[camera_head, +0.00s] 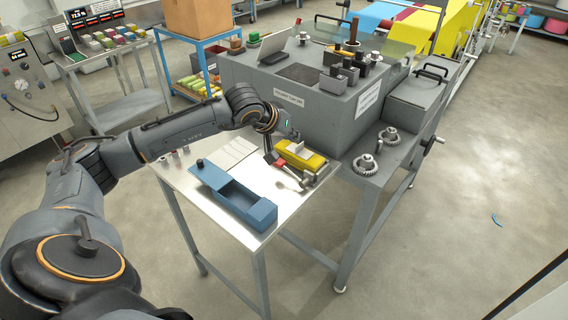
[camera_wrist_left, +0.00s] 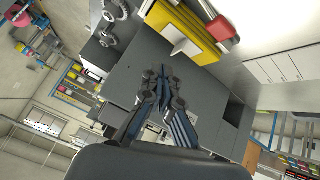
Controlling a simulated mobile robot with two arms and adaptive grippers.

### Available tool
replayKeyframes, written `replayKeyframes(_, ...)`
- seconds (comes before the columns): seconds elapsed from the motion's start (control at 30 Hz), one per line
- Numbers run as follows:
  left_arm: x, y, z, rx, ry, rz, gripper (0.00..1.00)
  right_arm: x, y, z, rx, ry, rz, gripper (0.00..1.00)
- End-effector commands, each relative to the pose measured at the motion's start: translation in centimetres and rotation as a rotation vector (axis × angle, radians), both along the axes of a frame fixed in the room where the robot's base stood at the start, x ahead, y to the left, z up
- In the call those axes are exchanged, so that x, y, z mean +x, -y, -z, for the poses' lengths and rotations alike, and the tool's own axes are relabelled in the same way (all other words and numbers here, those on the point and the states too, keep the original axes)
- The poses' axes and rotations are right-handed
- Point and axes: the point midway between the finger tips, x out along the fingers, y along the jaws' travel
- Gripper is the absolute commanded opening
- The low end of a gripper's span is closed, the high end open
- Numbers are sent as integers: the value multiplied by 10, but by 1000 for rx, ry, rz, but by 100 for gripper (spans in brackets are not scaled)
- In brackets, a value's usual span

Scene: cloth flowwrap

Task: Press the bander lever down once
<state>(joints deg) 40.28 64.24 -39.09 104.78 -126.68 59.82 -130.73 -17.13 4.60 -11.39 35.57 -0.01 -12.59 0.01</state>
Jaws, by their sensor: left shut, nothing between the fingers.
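A yellow bundle (camera_head: 300,155) with a white band lies at the right end of the metal table, and it also shows at the top of the left wrist view (camera_wrist_left: 185,30). A red handle (camera_head: 281,168), which looks like the bander lever, is beside it; a red part shows in the left wrist view (camera_wrist_left: 222,29). My left gripper (camera_head: 297,136) is behind the bundle, beside the grey machine; its fingers are together and empty in the left wrist view (camera_wrist_left: 160,74). It appears apart from the red handle. Whether the lever is raised is unclear. My right gripper is out of view.
A blue open-topped fixture (camera_head: 262,211) with a dark knob lies on the metal table (camera_head: 180,171). White cards (camera_head: 232,152) lie behind it. A large grey machine (camera_head: 327,110) borders the table, with metal gears (camera_head: 366,163) on its right shelf.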

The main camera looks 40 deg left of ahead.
Motion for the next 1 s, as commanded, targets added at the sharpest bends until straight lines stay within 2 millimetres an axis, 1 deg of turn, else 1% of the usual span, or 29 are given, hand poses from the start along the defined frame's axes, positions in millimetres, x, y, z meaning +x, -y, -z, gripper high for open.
replayKeyframes(0.17, 0, 0, 2, -3, -1, 0, 0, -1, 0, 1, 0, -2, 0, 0)
replayKeyframes(0.27, 0, -1, 9, -4, 0, 1, 0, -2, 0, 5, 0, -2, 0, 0)
replayKeyframes(0.67, 1, -16, 61, -5, 0, 1, 0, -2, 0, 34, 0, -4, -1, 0)
replayKeyframes(0.73, 1, -19, 71, -4, 1, 1, 0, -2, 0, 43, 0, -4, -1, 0)
replayKeyframes(0.83, 2, -21, 79, -3, 2, 0, 0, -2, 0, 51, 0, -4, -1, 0)
replayKeyframes(1.0, 2, -24, 85, -5, 1, 0, 0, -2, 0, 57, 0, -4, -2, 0)
